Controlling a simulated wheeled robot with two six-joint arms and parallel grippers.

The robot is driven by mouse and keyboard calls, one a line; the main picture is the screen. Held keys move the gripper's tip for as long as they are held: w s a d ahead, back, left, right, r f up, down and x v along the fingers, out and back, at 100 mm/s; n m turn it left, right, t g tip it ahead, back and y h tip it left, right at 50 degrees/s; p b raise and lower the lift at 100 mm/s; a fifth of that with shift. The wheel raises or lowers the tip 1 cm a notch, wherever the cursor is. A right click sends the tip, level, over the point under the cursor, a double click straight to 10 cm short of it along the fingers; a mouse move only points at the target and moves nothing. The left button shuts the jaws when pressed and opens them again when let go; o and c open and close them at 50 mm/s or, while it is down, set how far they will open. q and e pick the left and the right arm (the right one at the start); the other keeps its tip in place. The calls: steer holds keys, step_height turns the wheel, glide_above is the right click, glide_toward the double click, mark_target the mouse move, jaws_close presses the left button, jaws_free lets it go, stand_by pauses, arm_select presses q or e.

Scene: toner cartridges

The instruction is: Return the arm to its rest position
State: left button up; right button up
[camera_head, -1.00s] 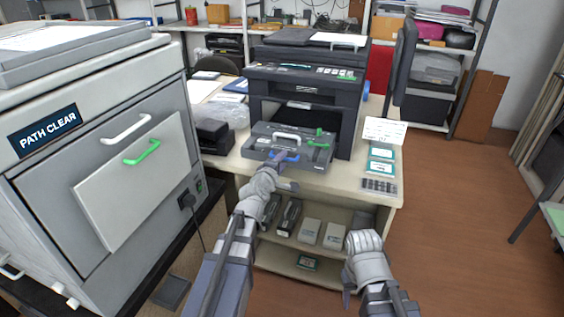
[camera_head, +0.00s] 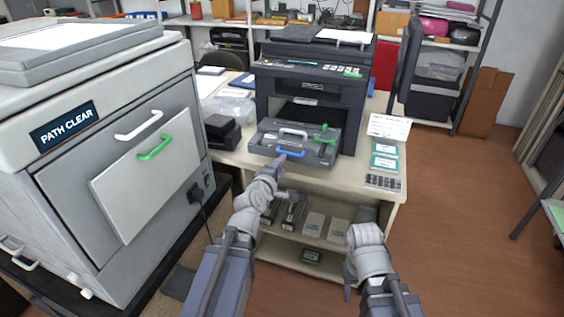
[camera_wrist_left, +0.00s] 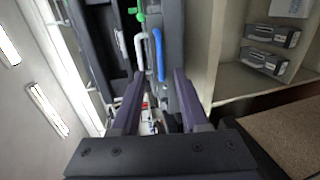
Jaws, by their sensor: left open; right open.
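My left gripper (camera_head: 277,167) is open in front of the grey pulled-out printer unit (camera_head: 268,145). That unit has a white handle (camera_head: 293,132), a blue handle (camera_head: 291,153) and a green lever (camera_head: 322,139). In the left wrist view, the two fingers of my left gripper (camera_wrist_left: 155,85) are spread with nothing held between them. The blue handle (camera_wrist_left: 158,55) lies just beyond the fingertips, apart from them as far as I can see. My right gripper (camera_head: 350,277) hangs low in front of the desk's right part, and its fingers are mostly hidden by the wrist.
The dark printer (camera_head: 310,88) stands on the desk (camera_head: 395,200). Cartridges and boxes (camera_head: 314,224) sit on the shelf below. A large grey machine labelled PATH CLEAR (camera_head: 67,126) stands close on the left. The brown floor (camera_head: 470,220) on the right is open.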

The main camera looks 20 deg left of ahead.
stand_by(0.3)
arm_select(q)
steer(key=s+d+f+m+g+h, duration=0.2)
steer(key=s+d+f+m+g, duration=0.9)
steer(key=s+d+f+m, duration=0.45)
steer(key=s+f+m+g+y, duration=0.2)
steer(key=s+m+g+y, duration=0.3)
steer(key=s, duration=0.4)
step_height(320, 180, up, 13)
steer(key=h+p, duration=0.1)
steer(key=p, duration=1.2)
steer(key=shift+d+r+m, duration=0.15)
steer(key=shift+d+m, duration=0.1)
steer(key=shift+m, duration=0.2)
